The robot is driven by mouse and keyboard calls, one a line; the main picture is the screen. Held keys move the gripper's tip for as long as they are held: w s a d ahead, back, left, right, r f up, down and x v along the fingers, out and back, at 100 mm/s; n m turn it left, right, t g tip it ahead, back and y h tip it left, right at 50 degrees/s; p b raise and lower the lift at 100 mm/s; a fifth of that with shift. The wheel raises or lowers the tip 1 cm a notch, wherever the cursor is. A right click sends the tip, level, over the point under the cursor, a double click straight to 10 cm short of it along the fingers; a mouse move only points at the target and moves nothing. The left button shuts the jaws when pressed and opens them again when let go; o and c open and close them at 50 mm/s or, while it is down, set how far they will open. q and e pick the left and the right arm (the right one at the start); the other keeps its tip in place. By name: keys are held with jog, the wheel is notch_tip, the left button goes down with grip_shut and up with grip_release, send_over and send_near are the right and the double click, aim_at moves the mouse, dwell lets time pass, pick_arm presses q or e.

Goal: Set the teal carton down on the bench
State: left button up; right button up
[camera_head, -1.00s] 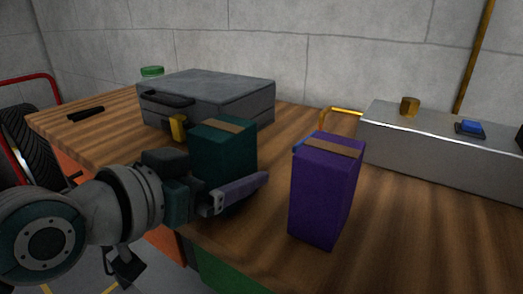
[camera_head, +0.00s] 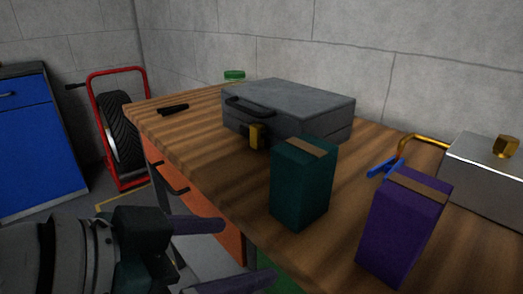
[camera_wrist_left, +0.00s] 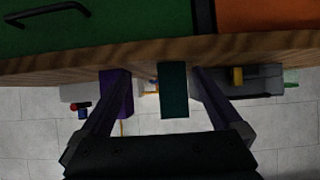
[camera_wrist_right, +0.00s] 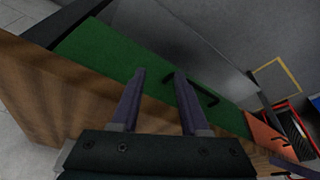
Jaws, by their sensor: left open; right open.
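The teal carton (camera_head: 302,185) stands upright on the wooden bench (camera_head: 205,150), near its front edge, with a tan strip on top. It also shows in the left wrist view (camera_wrist_left: 173,92), beyond and between the spread fingers. My left gripper (camera_head: 238,252) is open and empty, off the bench's front edge, apart from the carton. My right gripper is outside the head view; in the right wrist view (camera_wrist_right: 160,78) it is open and empty beside the bench's edge and green front.
A purple carton (camera_head: 404,230) stands to the right of the teal one. A grey case (camera_head: 290,108) with a yellow tag (camera_head: 257,136) lies behind. A blue-and-gold object (camera_head: 385,167) and a grey metal box (camera_head: 490,175) are at the right. The bench's left part is mostly clear.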

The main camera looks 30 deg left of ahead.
pick_arm(q)
jog(key=s+a+f+n+g+y, duration=0.1)
jog(key=s+f+g+y, duration=0.1)
jog(key=s, duration=0.4)
jog(key=s+a+f+n+g+y, duration=0.1)
jog(key=s+f+g, duration=0.1)
jog(key=s+g, duration=0.3)
jog(key=shift+s+a+f+y, duration=0.2)
jog(key=shift+s+f+y, duration=0.2)
jog(key=shift+s, duration=0.05)
